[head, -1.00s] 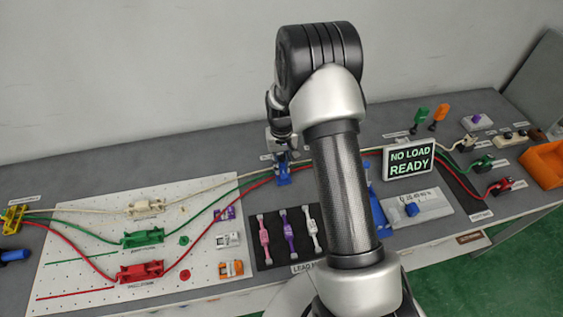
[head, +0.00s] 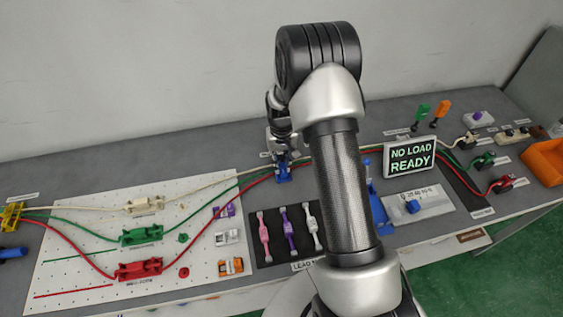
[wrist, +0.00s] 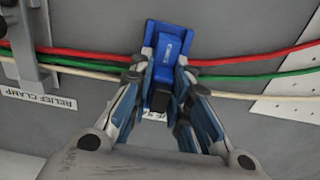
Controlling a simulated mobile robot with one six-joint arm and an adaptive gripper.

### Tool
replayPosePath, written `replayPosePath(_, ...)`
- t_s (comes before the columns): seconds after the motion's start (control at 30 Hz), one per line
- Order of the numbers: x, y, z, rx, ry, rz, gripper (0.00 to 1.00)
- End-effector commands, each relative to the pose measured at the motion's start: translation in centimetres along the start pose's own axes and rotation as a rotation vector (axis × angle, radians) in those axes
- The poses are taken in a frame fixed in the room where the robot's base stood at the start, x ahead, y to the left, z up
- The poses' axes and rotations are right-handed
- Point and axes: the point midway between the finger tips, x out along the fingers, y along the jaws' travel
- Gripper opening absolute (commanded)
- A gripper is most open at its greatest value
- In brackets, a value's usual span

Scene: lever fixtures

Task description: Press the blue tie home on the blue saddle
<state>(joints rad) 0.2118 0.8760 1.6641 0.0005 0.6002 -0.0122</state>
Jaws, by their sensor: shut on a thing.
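The blue saddle (head: 283,177) sits on the bench behind my arm, with the cables running through it. In the wrist view, the blue saddle (wrist: 149,40) and the blue tie (wrist: 165,72) are lined up, one over the other, and the red, green and white cables pass at their sides. My gripper (wrist: 161,80) has a finger on each side of the blue tie and is shut on it. In the head view my gripper (head: 282,156) is small and points down at the saddle. Whether the tie is fully seated cannot be told.
A relief clamp (wrist: 32,60) stands left of the saddle in the wrist view. A pegboard (head: 80,220) with cable holders lies left, and a dark mat (head: 268,250) with three leads is in front. A display (head: 410,160) reading "NO LOAD READY" stands right.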

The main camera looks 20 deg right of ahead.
Motion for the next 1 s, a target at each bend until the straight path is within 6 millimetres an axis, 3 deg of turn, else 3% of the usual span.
replayPosePath(0.17,0.13,0.0,0.07,0.0,-0.002,0.0,0.05)
replayPosePath(0.2,0.14,0.0,0.07,0.0,-0.002,0.0,0.19)
replayPosePath(0.5,0.2,0.0,0.12,0.0,-0.003,0.0,0.39)
replayPosePath(0.77,0.18,0.0,0.13,0.0,-0.003,0.0,0.4)
replayPosePath(1.0,0.14,0.0,0.11,0.0,-0.003,0.0,0.56)
